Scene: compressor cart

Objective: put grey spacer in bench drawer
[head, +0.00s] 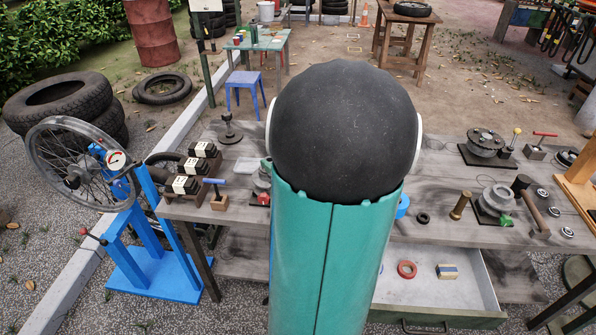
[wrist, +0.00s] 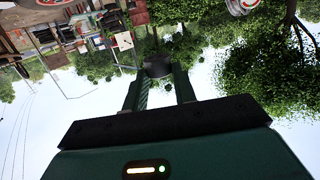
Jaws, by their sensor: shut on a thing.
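In the wrist view my gripper (wrist: 159,76) is shut on a small, dark grey, round piece, the grey spacer (wrist: 158,65), held between the fingertips. Trees, sky and the yard show behind it. In the head view my own arm covers the middle of the bench and hides my gripper and the spacer. The bench drawer (head: 472,290) is pulled open below the bench front, right of my arm.
The grey wooden bench top (head: 435,185) holds a brass pin (head: 460,205), a small dark ring (head: 423,218), a hammer (head: 532,207) and grey castings. A blue wheel stand (head: 150,262) is at the left. The drawer's floor has free room in front of the ring and block.

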